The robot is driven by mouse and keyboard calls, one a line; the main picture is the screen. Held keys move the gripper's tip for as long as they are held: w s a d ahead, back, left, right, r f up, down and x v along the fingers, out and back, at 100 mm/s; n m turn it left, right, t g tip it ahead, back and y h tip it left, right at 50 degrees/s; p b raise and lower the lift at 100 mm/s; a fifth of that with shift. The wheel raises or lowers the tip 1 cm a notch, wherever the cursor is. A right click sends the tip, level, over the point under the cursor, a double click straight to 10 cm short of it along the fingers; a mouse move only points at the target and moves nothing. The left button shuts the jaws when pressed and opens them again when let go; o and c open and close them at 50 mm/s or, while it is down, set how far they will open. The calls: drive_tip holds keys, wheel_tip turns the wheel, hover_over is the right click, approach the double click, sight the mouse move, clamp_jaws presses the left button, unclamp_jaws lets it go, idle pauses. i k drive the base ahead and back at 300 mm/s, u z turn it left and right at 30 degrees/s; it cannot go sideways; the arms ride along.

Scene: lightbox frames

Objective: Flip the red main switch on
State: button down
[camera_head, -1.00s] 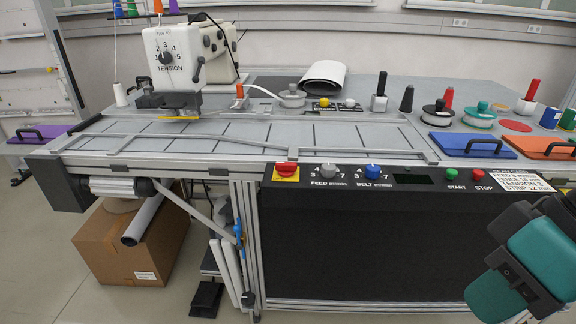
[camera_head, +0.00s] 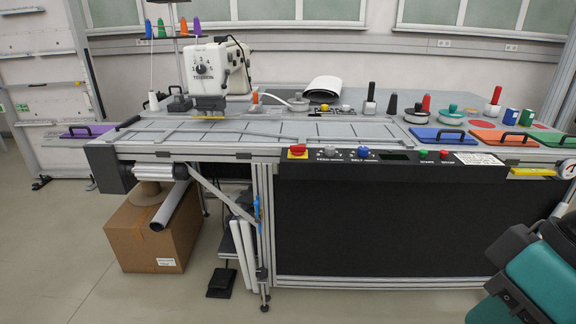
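The red main switch (camera_head: 297,148) is a red knob on a yellow plate at the left end of the black control panel (camera_head: 466,174), on the table's front edge. Whether it is on or off is too small to tell. A teal and black part of my arm (camera_head: 540,270) shows at the lower right, well to the right of the switch and apart from it. My gripper's fingers do not show.
Grey and blue knobs (camera_head: 363,154) and green and red buttons (camera_head: 423,155) sit right of the switch. A sewing machine (camera_head: 215,68) stands at the back left. A cardboard box (camera_head: 150,235) is under the table's left end. Floor in front is clear.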

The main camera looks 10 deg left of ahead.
sight(296, 149)
drive_tip(key=k, duration=0.5)
drive_tip(key=u, duration=0.55)
drive_tip(key=i, duration=0.55)
drive_tip(key=u, duration=0.7)
drive_tip(key=i, duration=0.8)
drive_tip(key=z, duration=0.7)
drive_tip(key=i, duration=0.7)
drive_tip(key=z, duration=0.85)
